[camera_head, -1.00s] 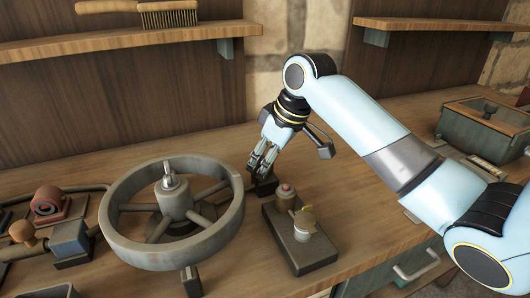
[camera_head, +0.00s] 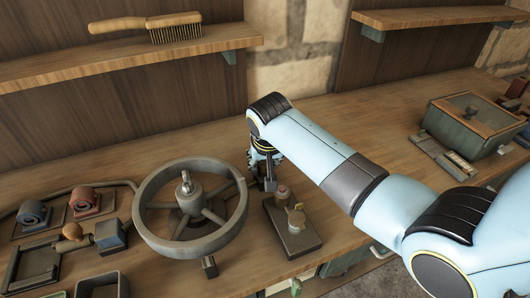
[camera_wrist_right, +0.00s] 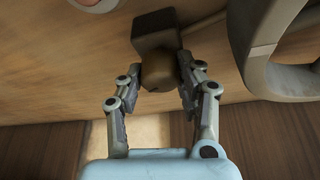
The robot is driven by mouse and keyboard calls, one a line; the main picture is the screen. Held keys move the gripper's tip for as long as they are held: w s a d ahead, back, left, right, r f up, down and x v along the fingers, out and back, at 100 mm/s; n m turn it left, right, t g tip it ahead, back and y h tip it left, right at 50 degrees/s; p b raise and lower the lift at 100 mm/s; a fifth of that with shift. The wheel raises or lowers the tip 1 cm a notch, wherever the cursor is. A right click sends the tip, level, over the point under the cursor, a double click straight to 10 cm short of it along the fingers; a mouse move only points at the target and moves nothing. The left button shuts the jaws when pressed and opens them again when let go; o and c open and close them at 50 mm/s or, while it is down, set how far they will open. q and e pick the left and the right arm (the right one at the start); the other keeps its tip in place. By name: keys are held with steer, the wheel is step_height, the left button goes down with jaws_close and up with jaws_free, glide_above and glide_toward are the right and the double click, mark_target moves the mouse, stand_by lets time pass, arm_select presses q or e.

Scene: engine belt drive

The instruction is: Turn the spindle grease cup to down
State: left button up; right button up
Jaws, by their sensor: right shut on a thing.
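In the right wrist view a brown rounded cup (camera_wrist_right: 158,72), which I take to be the spindle grease cup, sits against a dark square block (camera_wrist_right: 156,32) on the wooden bench. My right gripper (camera_wrist_right: 160,84) is shut on this cup, with one finger on each side of it. In the head view my right gripper (camera_head: 264,165) is beside the right rim of the grey spoked wheel (camera_head: 151,232). There the forearm and wrist hide most of the gripper and the cup. My left gripper is not in view.
A dark plate (camera_head: 298,243) with a reddish-topped fitting (camera_head: 283,192) and a brass-topped fitting (camera_head: 296,218) lies right of the wheel. Pulleys and blocks crowd the left. A green box (camera_head: 458,150) stands at the far right. The bench behind the wheel is clear.

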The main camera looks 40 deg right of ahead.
steer(key=m+p, duration=0.1)
steer(key=m, duration=0.1)
steer(key=shift+r+m+h, duration=0.15)
steer(key=shift+m+h, duration=0.15)
steer(key=shift+h, duration=0.1)
steer(key=shift+m+g+h, duration=0.4)
steer(key=shift+m+g, duration=0.2)
steer(key=shift+m, duration=1)
steer(key=o, duration=1.1)
steer(key=shift+o, duration=0.2)
steer(key=v, duration=1.1)
steer(key=shift+a+r, duration=0.2)
steer(key=shift+r, duration=0.2)
